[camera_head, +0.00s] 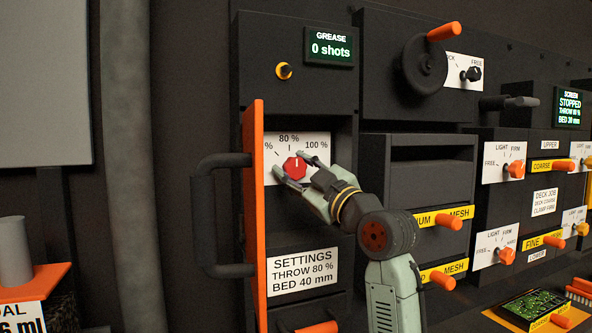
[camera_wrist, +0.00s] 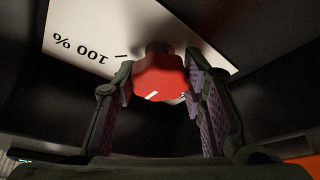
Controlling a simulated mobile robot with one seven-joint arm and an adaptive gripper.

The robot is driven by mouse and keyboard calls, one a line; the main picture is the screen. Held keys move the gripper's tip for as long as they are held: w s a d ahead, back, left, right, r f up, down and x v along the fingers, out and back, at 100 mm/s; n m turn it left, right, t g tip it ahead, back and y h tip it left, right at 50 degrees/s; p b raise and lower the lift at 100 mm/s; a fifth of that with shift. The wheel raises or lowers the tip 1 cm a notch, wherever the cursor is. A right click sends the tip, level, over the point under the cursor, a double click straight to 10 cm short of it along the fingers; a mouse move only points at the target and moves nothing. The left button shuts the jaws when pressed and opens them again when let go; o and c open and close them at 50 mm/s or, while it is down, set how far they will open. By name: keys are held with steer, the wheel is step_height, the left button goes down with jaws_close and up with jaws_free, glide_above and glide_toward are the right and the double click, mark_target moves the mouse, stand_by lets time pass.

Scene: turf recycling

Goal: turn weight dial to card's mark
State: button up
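The red lobed dial (camera_head: 294,167) sits in a recess on a white scale plate (camera_head: 318,142) marked "80 %" and "100 %", with a further mark partly hidden at left. Its white pointer faces roughly upward; its exact setting is hard to read. My gripper (camera_head: 293,170) has one finger on each side of the dial. In the wrist view the dial (camera_wrist: 160,78) lies between the two fingers, and I cannot tell whether they touch it. A white settings card (camera_head: 302,270) below reads "THROW 80 %, BED 40 mm".
An orange-edged open door (camera_head: 253,215) with a dark handle (camera_head: 203,215) stands just left of the recess. A grease display (camera_head: 330,47) reads "0 shots". A crank wheel (camera_head: 424,64) is above right. Drawers and small orange-knobbed dials fill the right side.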

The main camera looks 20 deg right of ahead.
steer(key=o, duration=0.5)
steer(key=v, duration=1.2)
steer(key=shift+d+f, duration=0.1)
